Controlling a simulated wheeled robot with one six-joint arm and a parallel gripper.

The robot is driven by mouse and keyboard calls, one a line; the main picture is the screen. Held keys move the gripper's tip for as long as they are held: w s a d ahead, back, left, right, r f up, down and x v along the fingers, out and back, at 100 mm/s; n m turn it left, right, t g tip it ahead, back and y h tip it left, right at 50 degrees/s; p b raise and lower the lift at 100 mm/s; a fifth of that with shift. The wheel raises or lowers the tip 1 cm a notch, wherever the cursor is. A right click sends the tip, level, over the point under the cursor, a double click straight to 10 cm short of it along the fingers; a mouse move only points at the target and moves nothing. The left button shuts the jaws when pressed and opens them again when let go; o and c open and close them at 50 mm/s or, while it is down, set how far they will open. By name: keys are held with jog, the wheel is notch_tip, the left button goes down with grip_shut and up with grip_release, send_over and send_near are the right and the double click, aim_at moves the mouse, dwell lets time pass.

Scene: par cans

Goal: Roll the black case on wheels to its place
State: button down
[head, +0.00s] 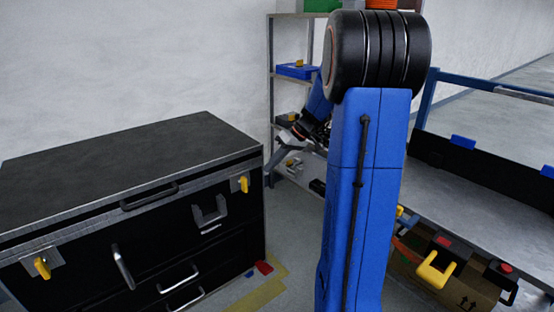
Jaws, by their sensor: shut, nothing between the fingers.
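The black case (135,165) stands upright at the left, with metal edging, yellow latches, handles and drawer-like fronts. Its bottom and wheels are out of view or hidden. A yellow floor marking (258,293) shows beside the case's lower right corner; I cannot tell whether it marks the case's place. My gripper (279,154) is partly seen behind my blue arm, right of the case's top and in front of the shelf. It is shut and empty, apart from the case in the picture.
A metal shelf (271,65) with a blue bin (297,71) stands behind my arm. At the right is a blue-framed bench (450,205). A cardboard box (455,290) and yellow-handled items sit below it. Small red and blue pieces (264,267) lie by the case. Some floor shows between case and arm.

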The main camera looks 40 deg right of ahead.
jog(key=a+f, duration=0.1)
jog(key=a, duration=0.1)
jog(key=w+a+f, duration=0.1)
jog(key=a, duration=0.1)
jog(key=a+f, duration=0.1)
jog(key=a, duration=0.1)
jog(key=shift+w+a+f, duration=0.1)
jog(key=shift+w+f, duration=0.1)
send_near(125, 229)
jog(key=a+f, duration=0.1)
jog(key=s+a+f, duration=0.1)
jog(key=a, duration=0.1)
jog(key=a+f, duration=0.1)
jog(key=f, duration=0.1)
jog(key=shift+s+a, duration=0.25)
jog(key=shift+a, duration=0.05)
dwell(0.8)
jog(key=shift+d, duration=0.1)
dwell(0.4)
